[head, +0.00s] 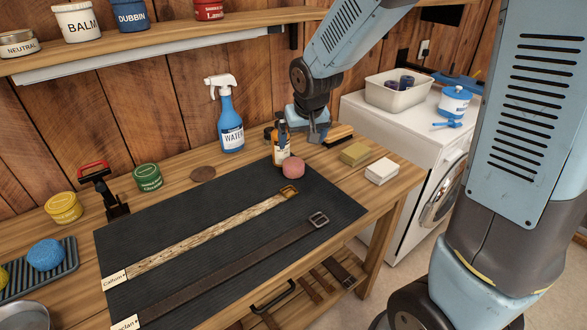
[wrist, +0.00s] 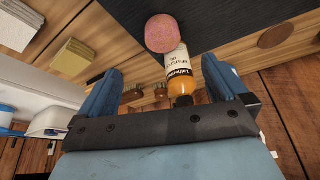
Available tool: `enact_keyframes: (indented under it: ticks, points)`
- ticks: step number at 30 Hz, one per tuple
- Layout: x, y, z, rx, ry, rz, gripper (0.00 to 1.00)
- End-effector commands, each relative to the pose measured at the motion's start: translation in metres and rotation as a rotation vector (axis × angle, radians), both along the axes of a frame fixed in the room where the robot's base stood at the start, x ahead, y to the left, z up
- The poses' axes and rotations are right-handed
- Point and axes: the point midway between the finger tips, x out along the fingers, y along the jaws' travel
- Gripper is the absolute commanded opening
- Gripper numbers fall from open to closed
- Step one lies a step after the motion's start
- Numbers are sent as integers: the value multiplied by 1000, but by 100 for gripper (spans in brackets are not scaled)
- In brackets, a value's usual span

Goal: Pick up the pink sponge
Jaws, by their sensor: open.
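The pink sponge (head: 293,167) is a small rounded piece at the back right of the dark mat (head: 232,215), just in front of an amber bottle (head: 281,158) with a pale label. In the wrist view the sponge (wrist: 161,34) shows at the top, past the bottle (wrist: 180,72). My gripper (head: 306,126) is above the back of the bench, behind the sponge and close to the bottle. In the wrist view its two fingers (wrist: 160,76) are spread apart. The bottle appears between them, and I cannot tell whether they touch it. The sponge is outside the fingers.
A blue spray bottle (head: 230,122) stands left of my gripper. A brush (head: 338,133), an olive block (head: 355,153) and a white block (head: 381,171) lie to the right. Two straps lie on the mat, one with a pale label (head: 115,280). A shelf (head: 150,48) hangs above.

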Motion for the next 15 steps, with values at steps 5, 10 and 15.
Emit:
enact_keyframes:
  ticks: [5, 10, 15]
  points:
    - [5, 4, -13, 0, 3, 3, 100]
    - [14, 5, -36, -1, 5, 2, 100]
    - [22, 8, -57, -1, 4, 3, 100]
